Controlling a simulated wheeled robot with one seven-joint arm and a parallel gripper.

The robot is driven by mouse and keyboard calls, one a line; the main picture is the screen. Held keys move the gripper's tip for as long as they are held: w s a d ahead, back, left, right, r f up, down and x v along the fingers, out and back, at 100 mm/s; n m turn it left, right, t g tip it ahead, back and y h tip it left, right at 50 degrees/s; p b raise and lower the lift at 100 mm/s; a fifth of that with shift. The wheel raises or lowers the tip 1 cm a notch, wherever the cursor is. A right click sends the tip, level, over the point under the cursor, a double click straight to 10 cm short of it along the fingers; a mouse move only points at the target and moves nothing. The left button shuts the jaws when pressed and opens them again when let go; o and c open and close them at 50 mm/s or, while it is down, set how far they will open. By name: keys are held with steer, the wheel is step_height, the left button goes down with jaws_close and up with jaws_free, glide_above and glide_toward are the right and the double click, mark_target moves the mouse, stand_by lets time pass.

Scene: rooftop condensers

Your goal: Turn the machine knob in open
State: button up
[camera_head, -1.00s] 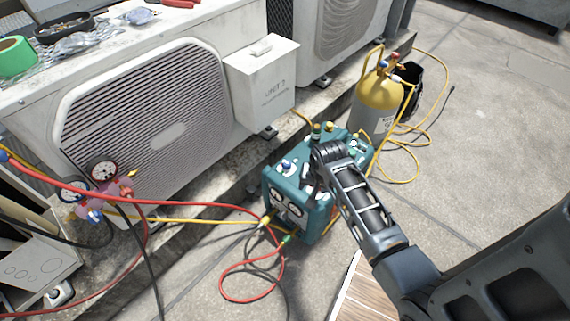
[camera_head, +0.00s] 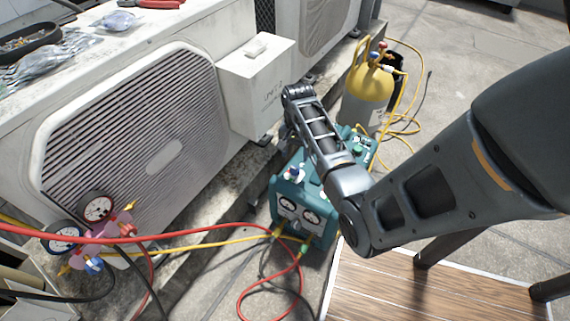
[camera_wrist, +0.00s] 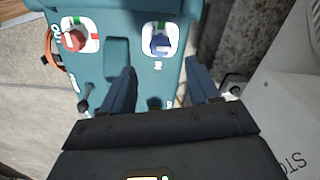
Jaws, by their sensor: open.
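The teal machine (camera_head: 285,208) stands on the ground with two gauges on its front. In the wrist view its panel (camera_wrist: 120,15) carries a blue knob (camera_wrist: 160,43) on a white plate with green and red marks; the label below it appears to read IN. A red knob (camera_wrist: 75,40) marked OUT is at the left. My gripper (camera_wrist: 161,86) is open and empty, its fingers pointing toward the panel. The blue knob lies beyond and between the fingertips, apart from them. In the head view my arm hides much of the machine's top, and my fingers cannot be made out.
Air-conditioner units (camera_head: 130,130) and a white box (camera_head: 255,85) stand close behind the machine. A yellow-topped cylinder (camera_head: 368,88) stands at the back right. Red hoses (camera_head: 215,232) and yellow hoses run across the ground. A gauge manifold (camera_head: 100,225) is at left.

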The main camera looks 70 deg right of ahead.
mark_target(295, 169)
step_height(295, 169, down, 8)
steer(key=b, duration=0.3)
steer(key=shift+r, duration=0.2)
steer(key=c, duration=1)
steer(key=shift+c, duration=0.2)
